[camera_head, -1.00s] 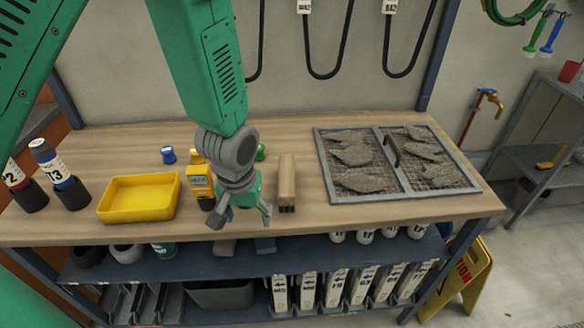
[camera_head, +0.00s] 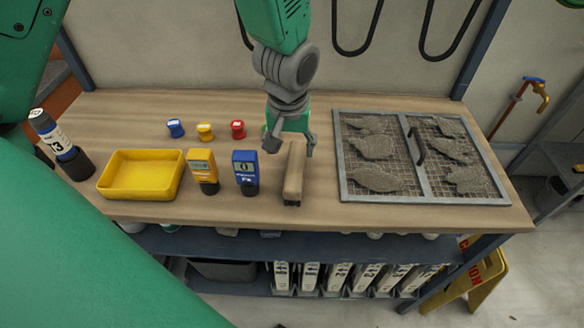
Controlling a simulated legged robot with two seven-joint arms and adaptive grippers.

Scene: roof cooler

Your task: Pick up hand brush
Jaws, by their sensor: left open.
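The hand brush (camera_head: 294,178) is a light wooden block with dark bristles at its near end. It lies on the wooden workbench, left of the metal mesh frame, pointing from back to front. My left gripper (camera_head: 291,147) is open over the far end of the brush, one finger to each side of it in the picture. I cannot tell whether the fingers touch it. The gripper hides part of the brush's far end. My right gripper is not in view.
Left of the brush stand a blue meter (camera_head: 245,170) and a yellow meter (camera_head: 202,168). A yellow tray (camera_head: 112,188), a dark-based bottle (camera_head: 60,150) and small blue, yellow and red-capped items (camera_head: 238,129) are also on the bench. The mesh frame (camera_head: 340,180) fills the right side.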

